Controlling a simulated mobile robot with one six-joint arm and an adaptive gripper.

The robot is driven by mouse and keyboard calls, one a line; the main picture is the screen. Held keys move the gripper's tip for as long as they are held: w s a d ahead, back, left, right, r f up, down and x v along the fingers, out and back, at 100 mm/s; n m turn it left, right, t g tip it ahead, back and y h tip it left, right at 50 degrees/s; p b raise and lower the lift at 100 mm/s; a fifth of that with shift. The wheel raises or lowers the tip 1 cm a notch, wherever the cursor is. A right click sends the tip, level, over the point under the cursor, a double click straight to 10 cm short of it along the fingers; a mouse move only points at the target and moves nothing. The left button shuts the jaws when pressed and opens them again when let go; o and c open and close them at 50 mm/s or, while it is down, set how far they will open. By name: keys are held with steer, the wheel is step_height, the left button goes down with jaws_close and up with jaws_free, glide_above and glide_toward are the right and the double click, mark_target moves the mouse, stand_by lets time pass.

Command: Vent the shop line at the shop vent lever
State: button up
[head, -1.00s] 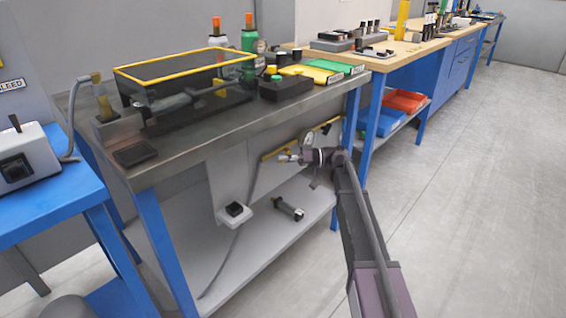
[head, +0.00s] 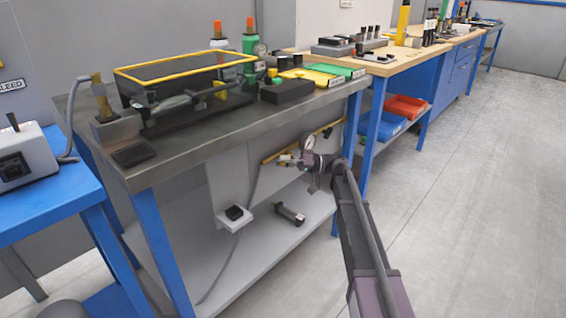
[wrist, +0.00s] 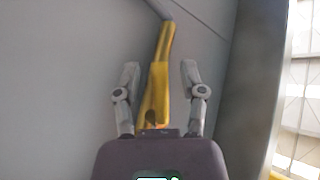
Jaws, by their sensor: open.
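I cannot tell for sure whether this bar is the shop vent lever. My gripper (head: 286,159) is under the bench edge, in front of the bar. In the wrist view the yellow bar (wrist: 157,85) lies between the two open fingers of my gripper (wrist: 162,80), with gaps on both sides. Its near end is hidden behind the gripper body. No grip on it shows.
The steel bench (head: 230,128) stands above my gripper. A blue bench leg (head: 353,125) is just right of the bar. A small black switch box (head: 235,213) and a dark cylinder (head: 289,213) are below, at the lower shelf (head: 265,240). The floor (head: 470,190) at right is clear.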

steer(key=shift+n+p, duration=0.3)
steer(key=shift+p, duration=0.3)
steer(key=shift+w+d+f+n+h+p, duration=0.1)
steer(key=shift+n+h+p, duration=0.2)
steer(key=shift+h+p, duration=0.2)
steer(key=shift+w+n+h+p, duration=0.1)
steer(key=shift+n+h+p, duration=0.2)
steer(key=shift+h+p, duration=0.2)
steer(key=v, duration=1.4)
steer(key=s+d+f+m+t+h+p, duration=0.1)
steer(key=s+f+m+h, duration=0.3)
steer(key=s, duration=0.7)
steer(key=s+d+f+m+t+h+p, duration=0.1)
steer(key=s+d+f+m+t+h, duration=0.1)
steer(key=s+f+m+h, duration=0.3)
steer(key=shift+s+d+f+m+t+h, duration=0.35)
steer(key=shift+s+d+f+h, duration=0.4)
steer(key=shift+s+f+h, duration=1.95)
steer(key=shift+s+f+y, duration=0.35)
steer(key=shift+s+y, duration=0.25)
steer(key=shift+s, duration=0.1)
